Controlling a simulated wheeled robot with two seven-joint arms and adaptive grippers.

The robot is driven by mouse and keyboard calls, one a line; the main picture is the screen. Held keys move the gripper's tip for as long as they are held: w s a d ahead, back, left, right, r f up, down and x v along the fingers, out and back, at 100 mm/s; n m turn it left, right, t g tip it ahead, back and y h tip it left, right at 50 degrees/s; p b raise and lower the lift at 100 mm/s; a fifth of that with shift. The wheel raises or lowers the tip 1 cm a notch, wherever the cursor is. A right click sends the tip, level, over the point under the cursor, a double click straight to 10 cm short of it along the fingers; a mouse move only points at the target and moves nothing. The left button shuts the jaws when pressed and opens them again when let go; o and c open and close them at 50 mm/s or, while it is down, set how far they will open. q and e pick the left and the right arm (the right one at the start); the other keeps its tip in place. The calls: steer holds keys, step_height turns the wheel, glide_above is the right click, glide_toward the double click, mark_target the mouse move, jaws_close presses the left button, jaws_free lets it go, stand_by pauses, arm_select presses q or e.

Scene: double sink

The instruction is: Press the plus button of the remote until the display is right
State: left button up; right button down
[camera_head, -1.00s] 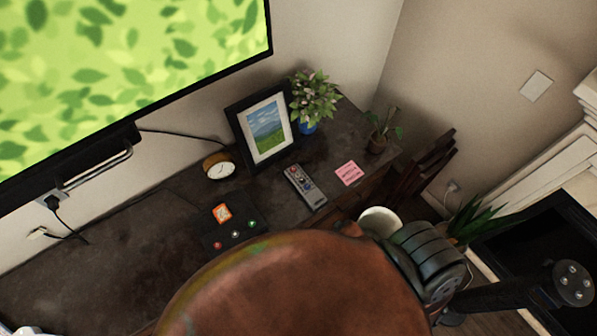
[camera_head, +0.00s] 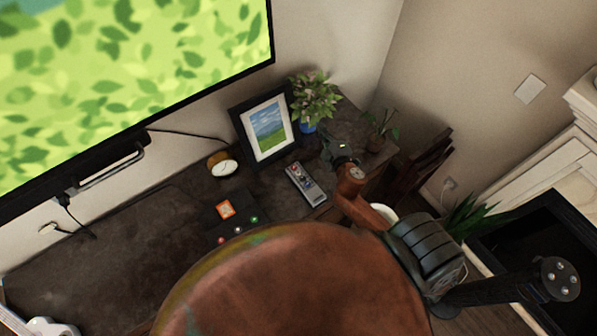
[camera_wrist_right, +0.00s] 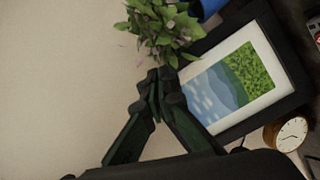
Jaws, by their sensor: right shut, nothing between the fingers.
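The grey remote (camera_head: 305,184) lies on the dark desk, its small buttons too small to read. A black box (camera_head: 232,219) with an orange-white display tile (camera_head: 225,208) and small coloured buttons lies left of it; I cannot read the tile. My right gripper (camera_head: 334,147) is above the desk, up and to the right of the remote and apart from it. In the right wrist view its fingertips (camera_wrist_right: 155,84) meet with nothing between them. My left gripper is not in view.
A picture frame (camera_head: 267,129), a leafy plant (camera_head: 315,97) and a round clock (camera_head: 222,164) stand behind the remote. A small plant (camera_head: 380,128) is at the right. A large screen (camera_head: 130,75) shows green leaves. The desk's left part is bare.

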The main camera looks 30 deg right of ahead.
steer(key=w+a+n+y, duration=0.5)
steer(key=a+n+y, duration=0.5)
steer(key=n, duration=0.4)
steer(key=s+f+n+g, duration=0.5)
steer(key=f+n+g, duration=0.2)
steer(key=f, duration=0.5)
steer(key=shift+d+n+g+h+p, duration=0.35)
steer(key=shift+d+n+g, duration=0.1)
steer(key=shift+n, duration=0.65)
steer(key=shift+f, duration=0.15)
steer(key=b, duration=0.7)
glide_above(300, 173)
step_height(300, 173, down, 8)
steer(key=shift+r, duration=0.2)
steer(key=shift+w+d+f, duration=0.1)
steer(key=shift+f, duration=0.35)
steer(key=shift+b, duration=0.3)
